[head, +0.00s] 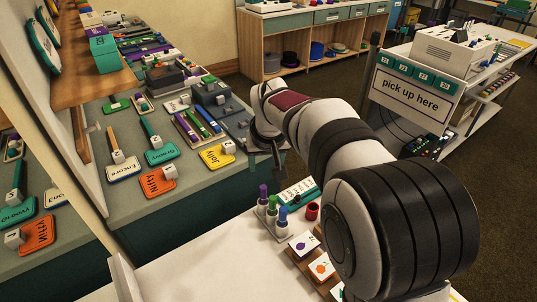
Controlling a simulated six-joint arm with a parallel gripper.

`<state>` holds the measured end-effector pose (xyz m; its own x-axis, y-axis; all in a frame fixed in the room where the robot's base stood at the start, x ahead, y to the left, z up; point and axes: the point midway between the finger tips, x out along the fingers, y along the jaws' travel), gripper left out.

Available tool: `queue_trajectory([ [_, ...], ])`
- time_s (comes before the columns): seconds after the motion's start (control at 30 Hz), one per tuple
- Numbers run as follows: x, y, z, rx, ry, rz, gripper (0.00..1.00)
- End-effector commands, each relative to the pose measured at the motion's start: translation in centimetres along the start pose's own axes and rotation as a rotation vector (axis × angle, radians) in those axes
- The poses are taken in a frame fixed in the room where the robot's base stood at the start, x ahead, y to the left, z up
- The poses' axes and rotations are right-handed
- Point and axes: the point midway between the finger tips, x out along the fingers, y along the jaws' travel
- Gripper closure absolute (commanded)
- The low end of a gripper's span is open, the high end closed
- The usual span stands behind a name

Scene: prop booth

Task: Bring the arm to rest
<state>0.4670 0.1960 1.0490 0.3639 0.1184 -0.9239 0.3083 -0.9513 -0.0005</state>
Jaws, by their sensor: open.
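My gripper (278,165) is small and dark at the far end of my white and black arm. It points down near the front edge of the green-grey counter (200,190), by the corner of a grey block there. No object shows in it, though the fingers are small and partly hidden by my arm. My arm crosses the right half of the head view, above the white table (205,262).
The counter holds name cards, such as a yellow "Jolly" card (217,156) and an orange "Nifty" card (158,181). On the white table stand coloured stampers (272,213), a red cup (312,211) and picture cards (303,242). A "pick up here" sign (411,97) hangs at right.

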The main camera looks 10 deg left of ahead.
Motion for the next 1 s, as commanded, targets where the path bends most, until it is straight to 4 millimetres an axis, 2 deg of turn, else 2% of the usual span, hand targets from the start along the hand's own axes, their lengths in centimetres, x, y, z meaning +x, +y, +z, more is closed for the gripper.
queue_trajectory([
  [0.17,-0.5,0.6,0.6,0.019,-0.008,0.002,0.4],
  [0.23,-2.4,2.3,3.0,0.085,-0.041,0.007,0.4],
  [0.27,-3.6,3.3,4.7,0.131,-0.063,0.01,0.4],
  [0.37,-7.8,6.3,13.0,0.327,-0.162,0.017,0.4],
  [0.4,-9.2,7.0,16.7,0.411,-0.204,0.018,0.4],
  [0.5,-11.4,7.1,25.2,0.596,-0.294,0.014,0.4],
  [0.6,-12.2,6.1,31.3,0.731,-0.36,0.005,0.4],
  [0.63,-12.2,5.8,32.5,0.76,-0.374,0.004,0.4],
  [0.7,-12.3,5.2,34.5,0.804,-0.397,0.0,0.4],
  [0.77,-12.3,5.0,35.1,0.819,-0.405,-0.002,0.4],
  [1.0,-12.3,5.0,35.2,0.819,-0.408,-0.002,0.4],
])
